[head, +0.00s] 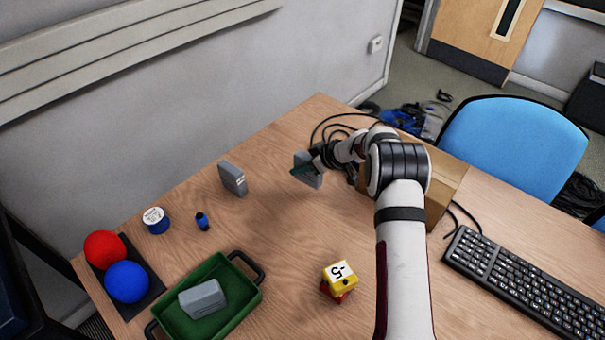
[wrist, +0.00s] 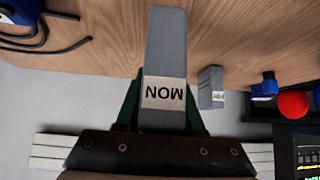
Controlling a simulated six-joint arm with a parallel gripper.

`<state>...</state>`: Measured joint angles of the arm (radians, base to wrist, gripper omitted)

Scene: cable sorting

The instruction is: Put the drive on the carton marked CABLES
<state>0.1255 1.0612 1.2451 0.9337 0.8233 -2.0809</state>
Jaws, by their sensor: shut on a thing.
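My gripper (head: 299,171) is shut on a grey box-shaped drive (head: 308,170), held above the table on the near-left side of the carton. In the wrist view the drive (wrist: 165,50) sits between the green fingers (wrist: 165,112), with a pale label that seems to read MON upside down. A brown carton (head: 444,186) stands on the table behind my arm, which hides much of it; no CABLES marking is readable. A second grey drive (head: 232,178) stands upright on the table, also in the wrist view (wrist: 211,87). Another grey block (head: 202,298) lies in the green tray.
The green tray (head: 250,290) is at the front left, near red (head: 104,249) and blue (head: 127,281) balls. A yellow-and-red block (head: 340,279) is front centre. A keyboard (head: 530,290) lies right. Black cables (head: 325,127) lie beside the carton. The centre-left table is mostly clear.

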